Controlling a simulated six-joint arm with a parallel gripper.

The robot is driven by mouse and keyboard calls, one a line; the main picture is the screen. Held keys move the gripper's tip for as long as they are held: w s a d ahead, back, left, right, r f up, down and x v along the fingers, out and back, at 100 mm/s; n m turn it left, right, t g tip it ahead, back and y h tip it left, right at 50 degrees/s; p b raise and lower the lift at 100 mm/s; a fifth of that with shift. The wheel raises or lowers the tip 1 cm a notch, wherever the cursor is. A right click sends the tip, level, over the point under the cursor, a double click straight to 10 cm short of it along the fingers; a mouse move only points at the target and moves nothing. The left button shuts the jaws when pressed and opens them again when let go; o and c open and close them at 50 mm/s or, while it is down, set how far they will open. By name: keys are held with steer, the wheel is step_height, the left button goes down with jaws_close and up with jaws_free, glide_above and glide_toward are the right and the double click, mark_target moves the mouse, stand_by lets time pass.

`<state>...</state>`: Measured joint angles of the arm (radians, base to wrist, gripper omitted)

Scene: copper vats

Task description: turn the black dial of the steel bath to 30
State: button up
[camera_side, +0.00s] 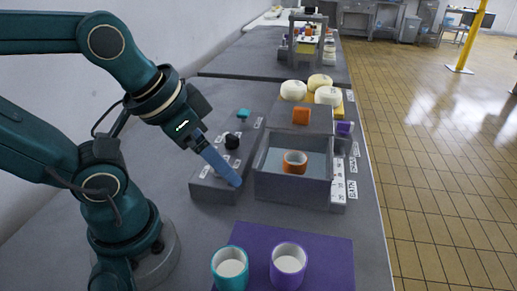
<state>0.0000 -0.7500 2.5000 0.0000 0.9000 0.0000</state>
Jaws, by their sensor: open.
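The black dial (232,142) sits on a low grey console (211,189) left of the steel bath; its setting is too small to read. The steel bath (277,190) is a grey open box holding liquid, with an orange cup (294,163) in it. My gripper (236,183), with blue fingers, points down and to the right over the front of the console. Its tips are in front of the dial in the picture and close to the bath's left wall. It is open and appears empty; the gap between the fingers is hard to see. I cannot tell whether it touches the console.
A teal cup (230,270) and a purple cup (288,266) stand on a purple mat (335,262) at the front. A teal knob (243,114), an orange block (301,116), a purple knob (344,128) and pale cheese wheels (294,90) are behind. Label strips line the bath's right side.

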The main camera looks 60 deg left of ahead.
steer(key=c, duration=0.4)
steer(key=shift+s+m, duration=0.1)
steer(key=shift+m, duration=0.6)
steer(key=shift+c, duration=0.4)
steer(key=w+a+r+m+g+y, duration=0.1)
steer(key=w+a+r+m+y, duration=0.2)
steer(key=m, duration=0.4)
steer(key=m+g+y, duration=0.1)
steer(key=m+g, duration=0.5)
steer(key=m, duration=0.1)
glide_above(231, 136)
steer(key=d, duration=0.2)
steer(key=f, duration=0.7)
steer(key=shift+w+d+f, duration=0.15)
steer(key=shift+w, duration=0.25)
steer(key=shift+x, duration=2.65)
